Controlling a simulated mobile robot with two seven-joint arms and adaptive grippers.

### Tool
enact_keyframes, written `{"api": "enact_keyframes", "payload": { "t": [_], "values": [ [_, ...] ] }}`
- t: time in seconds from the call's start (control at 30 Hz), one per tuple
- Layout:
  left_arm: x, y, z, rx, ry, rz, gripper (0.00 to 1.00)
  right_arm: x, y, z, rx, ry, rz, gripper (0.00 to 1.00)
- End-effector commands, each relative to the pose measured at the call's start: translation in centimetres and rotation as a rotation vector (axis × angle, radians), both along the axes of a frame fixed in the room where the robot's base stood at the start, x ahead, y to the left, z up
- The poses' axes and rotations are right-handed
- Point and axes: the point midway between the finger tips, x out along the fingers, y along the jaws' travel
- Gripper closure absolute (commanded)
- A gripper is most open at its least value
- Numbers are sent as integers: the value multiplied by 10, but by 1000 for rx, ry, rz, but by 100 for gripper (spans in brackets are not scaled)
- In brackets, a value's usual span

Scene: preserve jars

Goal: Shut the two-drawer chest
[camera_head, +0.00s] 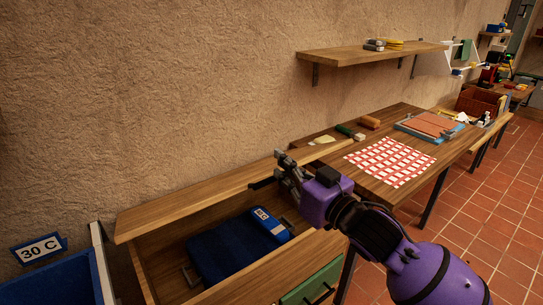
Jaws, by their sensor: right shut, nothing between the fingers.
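The wooden two-drawer chest (190,209) stands against the wall at the lower left. One of its drawers (265,270) is pulled out, and a blue folded item with a white label (230,245) lies inside. A green front panel with a dark handle (313,288) shows at the bottom edge; the rest of the front and the other drawer are cut off or hidden. My purple right gripper (278,170) is shut and empty, at the right end of the chest top, above the open drawer. I cannot tell whether it touches the wood. My left gripper is not in view.
A wooden table (440,165) with a red-and-white checked cloth (391,161) and a tray (430,126) stands to the right. A wall shelf (350,56) hangs above. A blue bin (55,285) by a "30 C" sign (39,249) is at the left. Tiled floor (490,215) lies open at right.

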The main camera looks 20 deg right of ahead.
Motion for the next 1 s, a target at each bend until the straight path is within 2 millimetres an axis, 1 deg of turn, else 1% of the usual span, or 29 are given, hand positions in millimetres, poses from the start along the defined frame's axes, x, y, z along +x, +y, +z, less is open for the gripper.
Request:
{"api": "enact_keyframes", "payload": {
  "t": [0.03, 0.07, 0.2, 0.3, 0.43, 0.5, 0.7, 0.8, 0.93, 1.0],
  "values": [
    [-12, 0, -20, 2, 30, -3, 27, -6, -5, -33, 12, 2, -5, 100],
    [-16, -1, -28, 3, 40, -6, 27, -9, -7, -41, 19, -16, -4, 100],
    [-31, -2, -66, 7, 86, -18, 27, -29, -16, -84, 48, -102, -6, 100],
    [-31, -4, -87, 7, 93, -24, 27, -42, -21, -115, 69, -170, -7, 100],
    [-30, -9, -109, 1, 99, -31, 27, -55, -25, -152, 95, -255, -7, 100],
    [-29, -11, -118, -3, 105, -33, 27, -61, -27, -169, 90, -263, -4, 100],
    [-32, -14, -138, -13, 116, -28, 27, -71, -30, -214, 91, -267, -2, 100],
    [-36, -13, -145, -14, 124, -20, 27, -74, -31, -232, 91, -269, -2, 100],
    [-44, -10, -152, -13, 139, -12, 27, -76, -31, -249, 91, -270, -1, 100],
    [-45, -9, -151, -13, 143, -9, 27, -76, -31, -245, 90, -274, 0, 100]
  ]
}}
